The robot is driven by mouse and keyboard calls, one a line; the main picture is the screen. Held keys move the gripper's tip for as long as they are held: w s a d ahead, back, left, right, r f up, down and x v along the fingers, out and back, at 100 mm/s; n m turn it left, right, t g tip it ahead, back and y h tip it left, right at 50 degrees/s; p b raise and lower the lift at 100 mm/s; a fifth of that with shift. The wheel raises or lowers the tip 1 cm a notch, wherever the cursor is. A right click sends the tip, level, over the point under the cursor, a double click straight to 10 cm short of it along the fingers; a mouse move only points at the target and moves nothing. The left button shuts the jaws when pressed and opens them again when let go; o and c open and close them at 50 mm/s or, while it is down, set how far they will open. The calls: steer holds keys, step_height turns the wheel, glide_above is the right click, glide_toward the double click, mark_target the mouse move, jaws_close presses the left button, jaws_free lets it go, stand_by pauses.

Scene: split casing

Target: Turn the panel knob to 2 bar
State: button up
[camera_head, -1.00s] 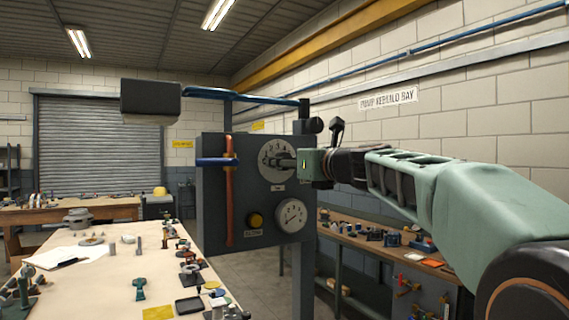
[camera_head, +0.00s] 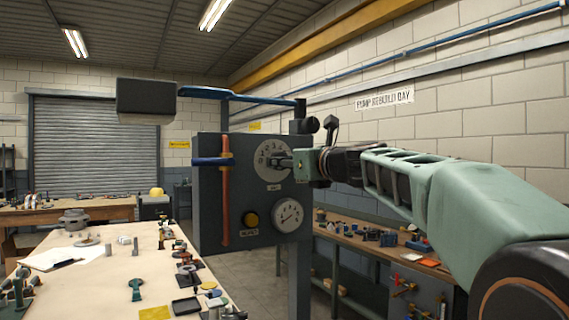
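The grey control panel (camera_head: 209,220) stands at the middle of the head view. Its upper dial (camera_head: 264,170) is a pale disc with numbers around the rim. My gripper (camera_head: 283,162) is at the centre of this dial, where the knob would be, and covers it. I cannot see the knob or its pointer clearly, nor whether the fingers are closed on it. Below is a round pressure gauge (camera_head: 288,217) with a dark needle. A yellow button (camera_head: 251,220) is to the left of the gauge.
An orange vertical pipe (camera_head: 225,200) and a blue lever (camera_head: 206,161) are on the panel's left face. A workbench (camera_head: 110,276) with many small parts is at left. Another bench (camera_head: 350,247) runs behind my arm at right.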

steer(key=n+b, duration=0.9)
steer(key=n, duration=1.4)
steer(key=shift+b, duration=0.35)
stand_by(0.4)
steer(key=o, duration=1.2)
steer(key=shift+c, duration=0.2)
